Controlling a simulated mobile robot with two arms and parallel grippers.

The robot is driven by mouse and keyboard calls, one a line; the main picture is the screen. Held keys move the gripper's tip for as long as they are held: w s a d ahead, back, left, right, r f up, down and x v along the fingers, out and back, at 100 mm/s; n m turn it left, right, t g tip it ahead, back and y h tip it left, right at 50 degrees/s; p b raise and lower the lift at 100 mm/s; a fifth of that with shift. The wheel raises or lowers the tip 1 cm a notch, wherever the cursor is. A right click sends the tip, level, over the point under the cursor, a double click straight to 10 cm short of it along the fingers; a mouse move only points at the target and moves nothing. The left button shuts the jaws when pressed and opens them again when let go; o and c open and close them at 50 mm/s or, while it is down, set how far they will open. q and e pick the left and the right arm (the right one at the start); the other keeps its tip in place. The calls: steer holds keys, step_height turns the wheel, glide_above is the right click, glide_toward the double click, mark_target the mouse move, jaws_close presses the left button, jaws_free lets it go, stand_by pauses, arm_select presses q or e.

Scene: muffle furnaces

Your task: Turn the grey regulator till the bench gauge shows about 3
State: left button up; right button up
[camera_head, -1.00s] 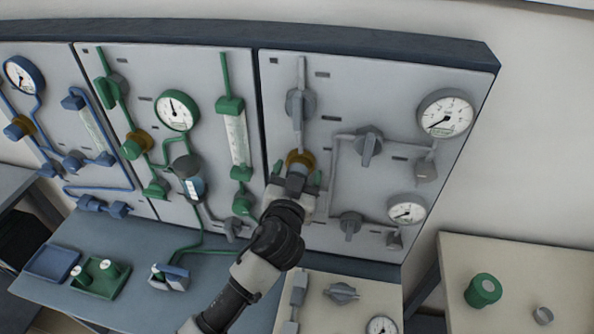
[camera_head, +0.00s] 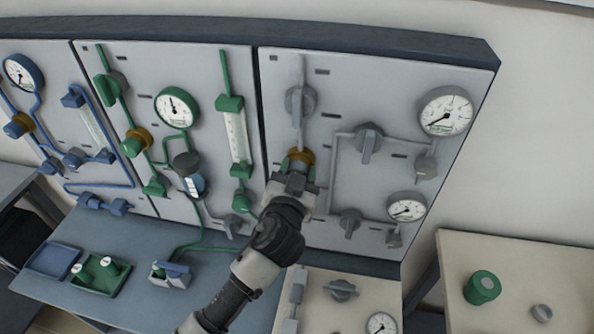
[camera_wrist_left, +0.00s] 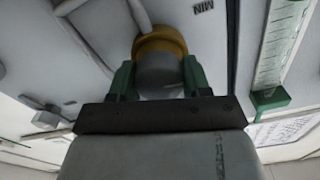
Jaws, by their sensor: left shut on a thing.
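The grey regulator (camera_wrist_left: 158,72) with its brass collar (camera_wrist_left: 160,42) sits on the right-hand grey panel. My left gripper (camera_head: 296,178) is shut on the regulator; in the left wrist view its green fingers (camera_wrist_left: 158,80) stand on both sides of the knob. The bench gauge (camera_head: 381,326) is a white dial on the pale bench at the bottom, cut by the picture edge; its reading is too small to tell. My right gripper is not in view.
Two panel gauges, upper (camera_head: 446,111) and lower (camera_head: 407,209), and several grey valve handles (camera_head: 369,141) are on the same panel. A green-piped panel (camera_head: 170,60) stands to the left.

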arm_select(q)
steer(key=m+p, duration=0.1)
steer(key=m, duration=0.3)
steer(key=m+p, duration=0.1)
steer(key=m, duration=0.2)
steer(key=shift+m, duration=0.4)
steer(key=m+p, duration=0.1)
steer(key=m, duration=0.4)
steer(key=shift+p, duration=0.3)
steer(key=shift+d+f+m+p, duration=0.1)
steer(key=shift+m+p, duration=0.25)
steer(key=shift+m, duration=0.75)
steer(key=o, duration=0.9)
steer(key=shift+o, duration=0.2)
